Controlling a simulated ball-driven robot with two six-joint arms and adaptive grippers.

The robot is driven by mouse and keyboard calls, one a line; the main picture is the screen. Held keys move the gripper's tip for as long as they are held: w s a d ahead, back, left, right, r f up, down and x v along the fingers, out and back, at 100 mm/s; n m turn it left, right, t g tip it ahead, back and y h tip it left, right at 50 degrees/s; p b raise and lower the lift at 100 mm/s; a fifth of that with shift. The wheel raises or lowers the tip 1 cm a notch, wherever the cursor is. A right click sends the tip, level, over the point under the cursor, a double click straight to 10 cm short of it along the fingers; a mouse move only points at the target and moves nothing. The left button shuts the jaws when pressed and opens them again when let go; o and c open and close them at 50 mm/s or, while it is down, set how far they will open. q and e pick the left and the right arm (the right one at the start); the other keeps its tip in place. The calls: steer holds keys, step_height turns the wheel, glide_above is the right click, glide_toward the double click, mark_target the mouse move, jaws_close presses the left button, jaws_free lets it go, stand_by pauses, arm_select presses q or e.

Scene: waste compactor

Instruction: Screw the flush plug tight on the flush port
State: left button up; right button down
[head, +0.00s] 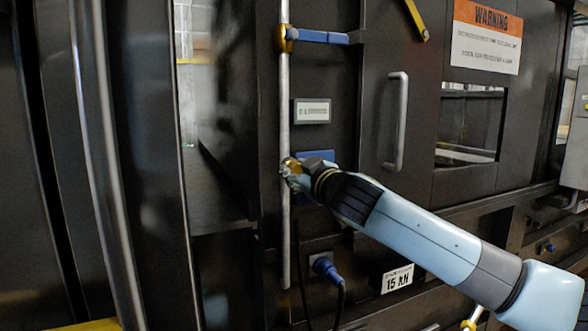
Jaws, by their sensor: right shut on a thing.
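My right gripper (291,168) is at the vertical grey rod on the dark compactor front, with its arm coming in from the lower right. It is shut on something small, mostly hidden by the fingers. A brass-yellow piece (290,162) shows at the fingertips. It is too small to tell whether this is the flush plug or part of the rod's fitting. I cannot make out the flush port. My left gripper is not in view.
A blue lever (322,37) with a yellow hub sits higher on the rod (285,105). A blue connector (326,268) with a black cable is below my gripper. A grey door handle (397,122) stands out to the right. An open bay lies left of the rod.

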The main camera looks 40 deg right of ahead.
steer(key=m+b, duration=0.2)
steer(key=shift+f+m, duration=0.15)
steer(key=shift+m, duration=0.15)
steer(key=shift+m+b, duration=0.35)
steer(key=shift+m, duration=0.95)
steer(key=shift+m+b, duration=0.5)
steer(key=shift+m, duration=0.5)
steer(key=c, duration=0.9)
jaws_free()
steer(key=shift+a, duration=0.1)
steer(key=shift+c, duration=0.2)
steer(key=shift+c, duration=0.4)
